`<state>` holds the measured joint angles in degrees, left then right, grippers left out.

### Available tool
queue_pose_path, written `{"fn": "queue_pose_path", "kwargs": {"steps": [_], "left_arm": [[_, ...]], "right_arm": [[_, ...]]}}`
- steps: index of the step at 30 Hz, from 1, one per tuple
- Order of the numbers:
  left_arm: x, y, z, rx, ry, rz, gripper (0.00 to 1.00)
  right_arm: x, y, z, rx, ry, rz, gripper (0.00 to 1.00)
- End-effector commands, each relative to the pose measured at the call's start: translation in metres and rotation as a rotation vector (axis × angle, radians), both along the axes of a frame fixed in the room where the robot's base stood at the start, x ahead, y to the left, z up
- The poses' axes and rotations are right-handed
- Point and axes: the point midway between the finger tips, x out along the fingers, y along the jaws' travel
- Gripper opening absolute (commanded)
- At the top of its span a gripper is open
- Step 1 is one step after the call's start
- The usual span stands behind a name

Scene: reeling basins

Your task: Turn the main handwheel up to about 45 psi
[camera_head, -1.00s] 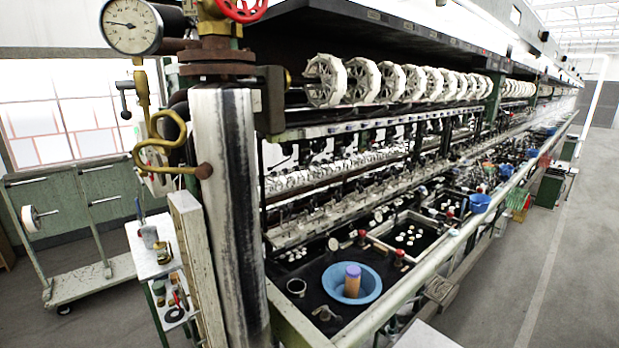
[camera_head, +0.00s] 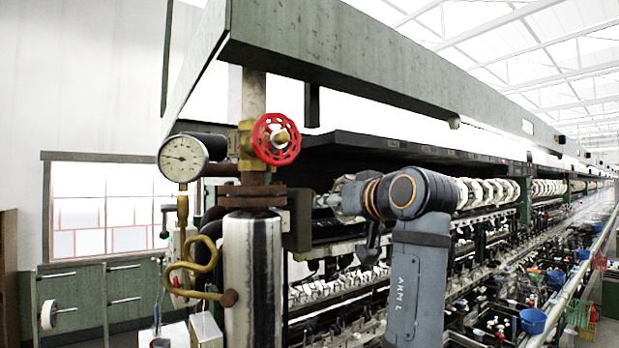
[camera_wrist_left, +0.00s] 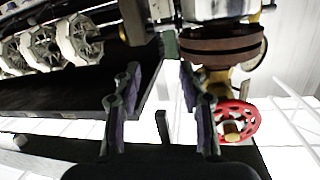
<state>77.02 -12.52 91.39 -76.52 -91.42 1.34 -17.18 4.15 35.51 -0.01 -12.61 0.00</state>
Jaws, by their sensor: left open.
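The red spoked handwheel (camera_head: 268,150) sits on a brass valve at the top of the thick pipe. The round white pressure gauge (camera_head: 183,158) is left of it; its dark needle points left, but the scale is too small to read. My left gripper (camera_wrist_left: 159,72) is open and empty in the left wrist view. There the handwheel (camera_wrist_left: 238,104) shows low on the right, outside and apart from the fingers. In the head view a grey arm of mine rises right of the handwheel, not touching it; its fingers cannot be made out clearly. My right gripper is not seen.
A flanged pipe (camera_head: 252,275) stands below the valve, with a bent brass pipe (camera_head: 190,270) at its left. A dark overhead shelf (camera_head: 400,150) and several white reels (camera_head: 485,192) extend right. A green beam (camera_head: 330,40) runs above.

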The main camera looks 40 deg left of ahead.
Motion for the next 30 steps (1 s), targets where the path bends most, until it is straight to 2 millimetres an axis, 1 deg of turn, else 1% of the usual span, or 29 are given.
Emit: {"fn": "queue_pose_path", "kwargs": {"steps": [1,3,6,9,12,14,17,24,27,30], "left_arm": [[-0.020,-0.004,0.036,0.013,-0.050,0.032,0.41],[-0.046,-0.009,0.074,0.029,-0.102,0.082,0.41],[-0.076,-0.014,0.109,0.045,-0.154,0.133,0.41],[-0.093,-0.017,0.127,0.053,-0.181,0.160,0.41],[-0.099,-0.017,0.132,0.055,-0.190,0.170,0.41],[-0.098,-0.017,0.132,0.055,-0.190,0.170,0.41],[-0.096,-0.010,0.132,0.054,-0.189,0.170,0.41],[-0.086,0.028,0.132,0.055,-0.188,0.172,0.41],[-0.082,0.041,0.132,0.054,-0.189,0.171,0.41],[-0.079,0.048,0.132,0.054,-0.189,0.169,0.41]], "right_arm": [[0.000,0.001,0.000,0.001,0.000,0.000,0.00],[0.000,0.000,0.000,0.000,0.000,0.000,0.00],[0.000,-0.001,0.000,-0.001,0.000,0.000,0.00],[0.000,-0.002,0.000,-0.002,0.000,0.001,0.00],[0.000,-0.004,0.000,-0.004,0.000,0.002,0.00],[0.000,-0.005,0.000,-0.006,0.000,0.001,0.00],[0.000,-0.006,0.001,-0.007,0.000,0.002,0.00],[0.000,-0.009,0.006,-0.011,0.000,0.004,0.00],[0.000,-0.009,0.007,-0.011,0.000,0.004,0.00],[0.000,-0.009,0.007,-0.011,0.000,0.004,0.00]]}}
